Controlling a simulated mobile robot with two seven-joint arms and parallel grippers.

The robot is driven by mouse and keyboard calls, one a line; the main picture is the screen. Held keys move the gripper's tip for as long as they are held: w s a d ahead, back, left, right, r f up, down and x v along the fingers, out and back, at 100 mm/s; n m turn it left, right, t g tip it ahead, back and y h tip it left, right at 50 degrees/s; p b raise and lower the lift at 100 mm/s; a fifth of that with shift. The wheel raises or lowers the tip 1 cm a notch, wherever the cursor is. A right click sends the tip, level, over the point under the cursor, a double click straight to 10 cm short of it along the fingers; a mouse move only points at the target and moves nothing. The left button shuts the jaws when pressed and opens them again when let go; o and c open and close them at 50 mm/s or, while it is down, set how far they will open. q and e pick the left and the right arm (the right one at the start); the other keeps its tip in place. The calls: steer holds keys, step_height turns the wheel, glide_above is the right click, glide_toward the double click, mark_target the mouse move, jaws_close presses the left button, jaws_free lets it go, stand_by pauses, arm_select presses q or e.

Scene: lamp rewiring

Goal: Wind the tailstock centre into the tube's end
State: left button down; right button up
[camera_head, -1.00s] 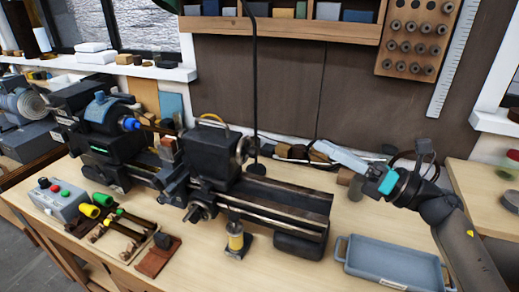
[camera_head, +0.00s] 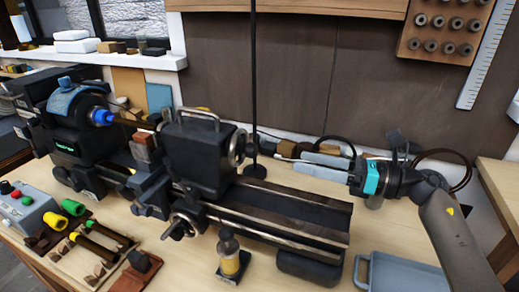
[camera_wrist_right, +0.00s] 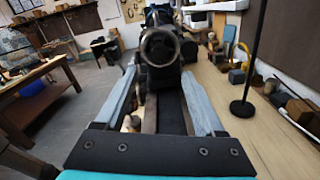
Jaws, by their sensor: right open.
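The tailstock (camera_head: 196,155) is a dark block on the lathe bed, with a grey ring-shaped handwheel (camera_head: 237,145) on its right end. A thin brownish tube (camera_head: 133,123) runs from the blue-ringed chuck (camera_head: 102,117) towards the tailstock. The tailstock centre and its contact with the tube's end cannot be made out. My right gripper (camera_head: 292,158) is open and empty, right of the handwheel, its pale fingers pointing at it. In the right wrist view the handwheel (camera_wrist_right: 160,47) is ahead, just beyond and above the fingertips, apart from them. My left gripper is not in view.
A thin black lamp pole on a round base (camera_head: 255,171) stands behind the bed, close to the handwheel. Cables and parts lie along the back wall. A blue-grey tray (camera_head: 400,262) sits at front right.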

mark_target(257, 151)
steer(key=p+x, duration=0.1)
steer(key=x, duration=0.9)
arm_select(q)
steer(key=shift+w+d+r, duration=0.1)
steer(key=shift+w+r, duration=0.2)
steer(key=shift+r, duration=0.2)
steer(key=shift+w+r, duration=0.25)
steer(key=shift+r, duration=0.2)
arm_select(e)
steer(key=shift+w+a, duration=0.2)
steer(key=shift+a, duration=0.35)
steer(key=shift+c, duration=0.3)
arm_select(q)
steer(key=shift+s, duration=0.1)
arm_select(e)
jaws_close()
